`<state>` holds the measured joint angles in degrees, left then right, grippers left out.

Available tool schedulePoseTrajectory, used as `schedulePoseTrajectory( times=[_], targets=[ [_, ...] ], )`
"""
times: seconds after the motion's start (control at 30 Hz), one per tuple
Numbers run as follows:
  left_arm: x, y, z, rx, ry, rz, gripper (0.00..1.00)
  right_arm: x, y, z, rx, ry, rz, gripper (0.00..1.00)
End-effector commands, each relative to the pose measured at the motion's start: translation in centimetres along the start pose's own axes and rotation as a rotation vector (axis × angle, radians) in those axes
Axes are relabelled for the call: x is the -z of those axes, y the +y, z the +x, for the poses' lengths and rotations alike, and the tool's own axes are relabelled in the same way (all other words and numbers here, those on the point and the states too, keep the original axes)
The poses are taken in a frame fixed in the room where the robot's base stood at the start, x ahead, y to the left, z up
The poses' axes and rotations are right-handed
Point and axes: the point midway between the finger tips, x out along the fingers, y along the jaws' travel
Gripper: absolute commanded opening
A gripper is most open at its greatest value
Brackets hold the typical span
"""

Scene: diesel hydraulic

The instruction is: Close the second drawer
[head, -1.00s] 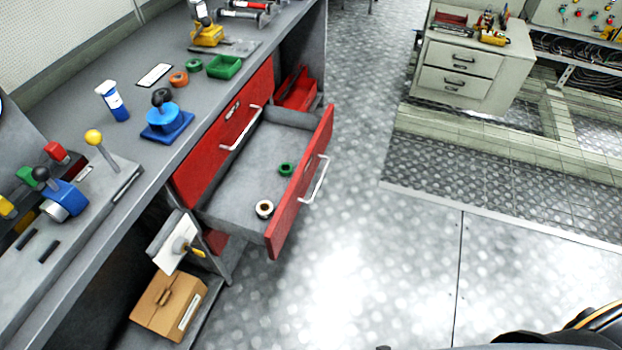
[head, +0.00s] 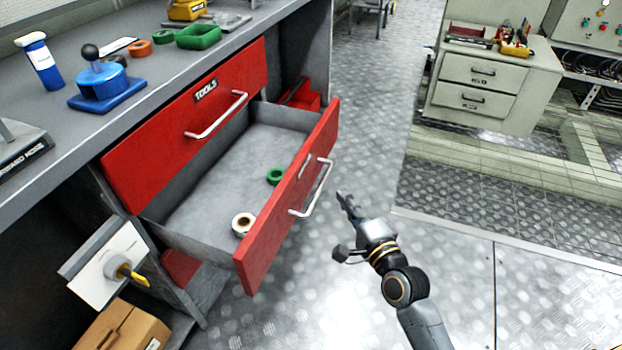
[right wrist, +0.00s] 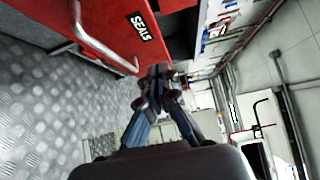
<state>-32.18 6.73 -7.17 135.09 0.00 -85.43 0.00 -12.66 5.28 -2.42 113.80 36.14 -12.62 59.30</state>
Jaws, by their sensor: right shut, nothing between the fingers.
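The second drawer (head: 290,205) has a red front and a metal handle (head: 312,187), and it stands pulled out below the shut red top drawer labelled TOOLS (head: 190,120). Inside it lie a green tape roll (head: 275,176) and a white tape roll (head: 243,224). My right gripper (head: 343,197) is shut and empty, to the right of the drawer front near its handle. In the right wrist view the shut fingers (right wrist: 158,72) appear close to the red front labelled SEALS (right wrist: 141,27); I cannot tell whether they touch. My left gripper is not in view.
A cardboard box (head: 125,328) sits low at the left. A pale cabinet (head: 480,85) stands at the back right. The metal floor between is clear.

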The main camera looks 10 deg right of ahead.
Motion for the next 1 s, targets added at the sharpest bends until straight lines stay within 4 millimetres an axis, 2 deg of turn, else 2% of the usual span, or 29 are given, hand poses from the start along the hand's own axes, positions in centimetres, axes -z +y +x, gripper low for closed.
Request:
schedulePoseTrajectory(
  times=[0.27, 0.5, 0.7, 1.0],
  targets=[
    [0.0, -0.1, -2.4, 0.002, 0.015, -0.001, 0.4, 0.0, -0.1, 4.8, 0.005, 0.0, 0.002, 0.0],
    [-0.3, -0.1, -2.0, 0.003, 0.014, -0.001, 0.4, -0.1, 0.0, 9.9, 0.003, -0.001, 0.0, 0.0],
    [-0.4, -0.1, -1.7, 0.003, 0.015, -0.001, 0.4, -2.2, 0.0, 11.7, 0.0, 0.0, 0.001, 0.0],
    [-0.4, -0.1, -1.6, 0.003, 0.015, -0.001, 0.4, -2.9, 0.0, 12.4, -0.002, 0.0, -0.002, 0.0]
  ],
)
